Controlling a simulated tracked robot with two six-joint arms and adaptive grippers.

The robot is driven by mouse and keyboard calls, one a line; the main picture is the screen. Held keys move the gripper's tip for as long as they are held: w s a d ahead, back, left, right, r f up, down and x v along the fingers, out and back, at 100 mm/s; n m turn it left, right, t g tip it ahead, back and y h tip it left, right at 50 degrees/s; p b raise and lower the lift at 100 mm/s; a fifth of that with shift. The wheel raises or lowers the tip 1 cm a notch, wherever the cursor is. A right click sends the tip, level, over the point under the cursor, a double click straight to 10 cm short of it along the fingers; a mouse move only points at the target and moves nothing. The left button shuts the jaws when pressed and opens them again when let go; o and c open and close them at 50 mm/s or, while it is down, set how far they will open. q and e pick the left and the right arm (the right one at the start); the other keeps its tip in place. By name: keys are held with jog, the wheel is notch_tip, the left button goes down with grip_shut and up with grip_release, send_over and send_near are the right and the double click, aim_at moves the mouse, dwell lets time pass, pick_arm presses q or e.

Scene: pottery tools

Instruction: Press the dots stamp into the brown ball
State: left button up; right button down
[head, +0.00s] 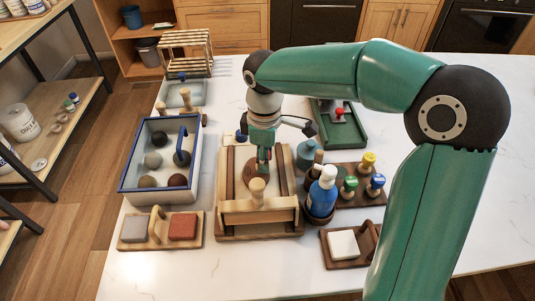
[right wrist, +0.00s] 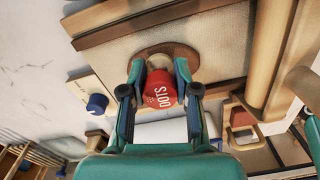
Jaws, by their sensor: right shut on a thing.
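My right gripper (head: 264,158) is over the wooden frame board (head: 231,160) in the middle of the table. In the right wrist view my right gripper (right wrist: 160,95) is shut on the red dots stamp (right wrist: 160,90), whose top reads DOTS. Directly under the stamp is a round, flat-looking brown piece of clay (right wrist: 150,55) on the board's pale surface; the brown clay also shows in the head view (head: 249,171). The stamp hides part of it. The stamp's lower face is hidden, so I cannot tell whether it touches the clay. My left gripper is out of view.
A wooden roller (head: 257,204) crosses the board's near end. A blue-rimmed bin (head: 133,166) with several balls stands left. A stand with yellow (head: 368,159), green (head: 350,184) and blue (head: 377,181) stamps is right, beside a blue bottle (head: 323,190). A green tray (head: 348,133) lies behind.

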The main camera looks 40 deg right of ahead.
jog(key=shift+f+b, duration=0.5)
jog(key=shift+f, duration=0.3)
dwell(0.8)
jog(key=shift+s, duration=0.1)
dwell(0.4)
notch_tip(320, 180, up, 6)
jog(key=p, duration=0.5)
jog(key=shift+r, duration=0.1)
dwell(0.7)
